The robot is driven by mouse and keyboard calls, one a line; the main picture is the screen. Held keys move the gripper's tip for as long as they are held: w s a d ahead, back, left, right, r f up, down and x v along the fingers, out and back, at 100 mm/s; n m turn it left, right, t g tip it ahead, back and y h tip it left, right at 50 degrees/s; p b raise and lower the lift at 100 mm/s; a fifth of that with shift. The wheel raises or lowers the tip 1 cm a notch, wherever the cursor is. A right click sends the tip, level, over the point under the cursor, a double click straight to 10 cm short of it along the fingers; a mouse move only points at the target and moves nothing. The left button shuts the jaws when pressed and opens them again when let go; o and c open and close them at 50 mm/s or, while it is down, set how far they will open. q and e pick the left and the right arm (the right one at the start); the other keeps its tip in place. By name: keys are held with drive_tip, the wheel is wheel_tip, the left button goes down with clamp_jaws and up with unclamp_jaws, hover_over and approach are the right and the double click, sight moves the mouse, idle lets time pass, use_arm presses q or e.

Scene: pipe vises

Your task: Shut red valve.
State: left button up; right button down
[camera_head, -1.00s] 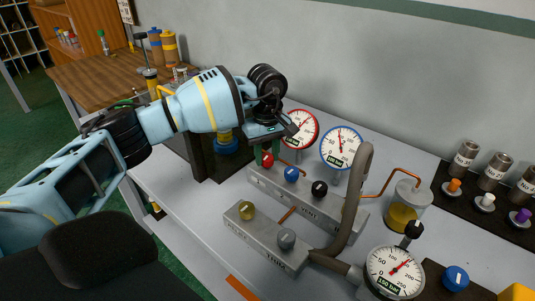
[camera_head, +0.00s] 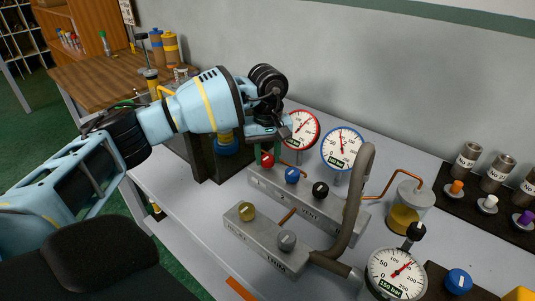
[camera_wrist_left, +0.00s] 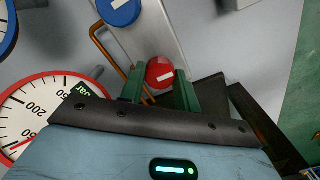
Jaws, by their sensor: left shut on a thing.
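The red valve (camera_head: 267,159) is a round knob at the left end of the rear grey manifold (camera_head: 258,176). In the left wrist view the red valve (camera_wrist_left: 160,73) has a white bar mark on its face. My left gripper (camera_wrist_left: 160,88) has its green fingers on both sides of the red knob, shut on it. In the head view my left gripper (camera_head: 267,152) reaches down to the knob from above. The red-rimmed gauge (camera_head: 301,130) stands behind the knob. My right gripper is not in view.
A blue knob (camera_head: 292,175) and a black knob (camera_head: 320,189) sit on the same manifold, close to the right. A blue-rimmed gauge (camera_head: 342,148) and a thick grey hose (camera_head: 353,205) stand further right. A front manifold (camera_head: 264,245) carries a yellow and a grey knob.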

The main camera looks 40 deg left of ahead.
sight(267, 158)
use_arm(q)
drive_tip(key=o, duration=1)
drive_tip(key=shift+r, duration=0.1)
drive_tip(key=shift+r, duration=3.8)
drive_tip(key=shift+s+f, duration=0.1)
